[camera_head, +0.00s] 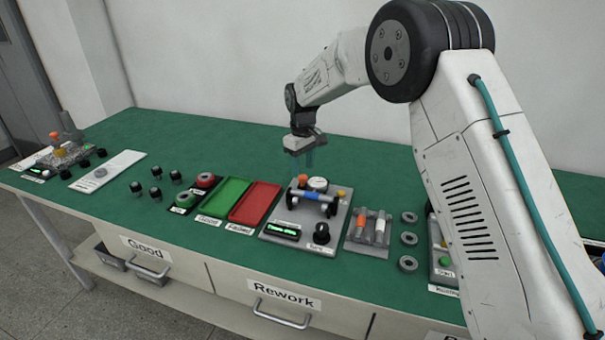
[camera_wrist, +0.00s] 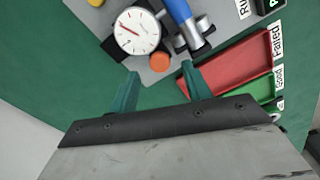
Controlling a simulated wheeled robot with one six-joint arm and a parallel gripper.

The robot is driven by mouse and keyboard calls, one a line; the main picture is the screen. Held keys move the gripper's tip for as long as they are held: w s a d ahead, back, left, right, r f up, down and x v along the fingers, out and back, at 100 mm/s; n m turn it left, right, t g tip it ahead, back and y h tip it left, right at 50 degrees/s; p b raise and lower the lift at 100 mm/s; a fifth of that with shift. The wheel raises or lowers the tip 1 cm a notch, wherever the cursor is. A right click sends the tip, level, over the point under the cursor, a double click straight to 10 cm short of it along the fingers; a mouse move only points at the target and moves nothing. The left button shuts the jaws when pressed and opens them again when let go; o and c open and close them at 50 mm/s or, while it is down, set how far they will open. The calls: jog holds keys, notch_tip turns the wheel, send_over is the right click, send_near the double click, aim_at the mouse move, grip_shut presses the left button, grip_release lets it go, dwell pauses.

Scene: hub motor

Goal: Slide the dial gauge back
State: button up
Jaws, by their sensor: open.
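The dial gauge (camera_head: 318,184) has a round white face and sits at the back of a grey fixture plate (camera_head: 280,222) on the green bench. In the wrist view the dial gauge (camera_wrist: 137,31) shows its face and needle, on a dark block, with an orange knob (camera_wrist: 160,62) beside it. A blue-and-silver shaft (camera_head: 314,194) lies across black supports in front of the gauge. My gripper (camera_head: 303,160) hangs above the back of the fixture, with its teal fingers open and empty. In the wrist view the open fingers (camera_wrist: 160,85) point toward the gauge and the knob, apart from both.
A green tray (camera_head: 227,196) and a red tray (camera_head: 255,204) lie left of the fixture. A rack with several cylinders (camera_head: 371,228) and several dark rings (camera_head: 408,238) lie to its right. The bench behind the fixture is clear.

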aim_at(303, 176)
jog(key=shift+f, duration=1.65)
grip_shut()
jog(key=shift+w+d, duration=0.35)
jog(key=shift+w, duration=0.3)
jog(key=shift+w+d, duration=0.35)
jog(key=shift+w, duration=0.55)
jog(key=shift+a, duration=0.15)
grip_release()
jog(key=shift+w, duration=0.1)
